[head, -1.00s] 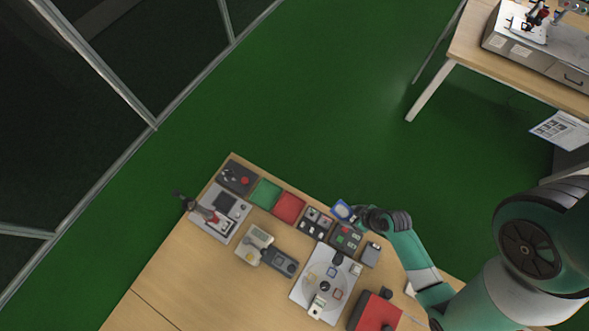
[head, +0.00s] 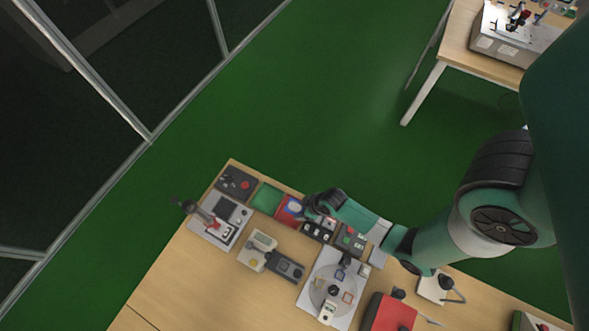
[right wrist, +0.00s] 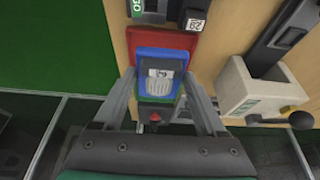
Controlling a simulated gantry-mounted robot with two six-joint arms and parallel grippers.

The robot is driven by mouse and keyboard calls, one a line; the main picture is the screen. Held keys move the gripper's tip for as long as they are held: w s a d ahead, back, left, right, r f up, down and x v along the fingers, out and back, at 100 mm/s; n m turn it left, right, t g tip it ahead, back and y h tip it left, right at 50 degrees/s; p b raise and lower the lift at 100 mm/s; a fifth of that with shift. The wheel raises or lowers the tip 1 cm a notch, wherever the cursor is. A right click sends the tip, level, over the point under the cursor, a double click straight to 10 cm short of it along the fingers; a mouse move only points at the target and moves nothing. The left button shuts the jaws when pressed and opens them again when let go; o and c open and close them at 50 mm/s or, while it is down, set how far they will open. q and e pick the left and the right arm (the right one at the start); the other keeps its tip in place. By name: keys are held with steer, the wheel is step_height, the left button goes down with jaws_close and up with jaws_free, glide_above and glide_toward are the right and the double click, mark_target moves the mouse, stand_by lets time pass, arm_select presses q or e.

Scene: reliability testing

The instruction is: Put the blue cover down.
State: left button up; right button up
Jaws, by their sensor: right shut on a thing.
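The blue cover (right wrist: 160,56), a blue frame with a pale grey middle, lies between the two fingers of my right gripper (right wrist: 161,80), which is shut on it. In the head view the cover (head: 294,206) is over the red tray (head: 284,214) on the wooden table, and my right gripper (head: 306,206) reaches it from the right. The red tray also shows around the cover's top edge in the right wrist view (right wrist: 178,41). I cannot tell whether the cover touches the tray. My left gripper is not in view.
A green tray (head: 267,198) and a dark box with a red button (head: 237,183) lie left of the red tray. Dark component trays (head: 349,240) lie to its right. A beige device (head: 258,249) stands in front. Bare table lies at the lower left.

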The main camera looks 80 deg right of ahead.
mark_target(300, 210)
steer(key=b+x, duration=0.1)
steer(key=x, duration=0.2)
steer(key=shift+w, duration=0.15)
steer(key=shift+w+d+f, duration=0.15)
steer(key=shift+w+f, duration=0.15)
steer(key=shift+w, duration=0.25)
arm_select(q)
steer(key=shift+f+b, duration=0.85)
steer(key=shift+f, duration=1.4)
arm_select(e)
steer(key=shift+w+f, duration=0.15)
steer(key=shift+f, duration=1.65)
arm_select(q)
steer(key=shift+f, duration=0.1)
arm_select(e)
steer(key=shift+f, duration=0.1)
steer(key=o, duration=1.3)
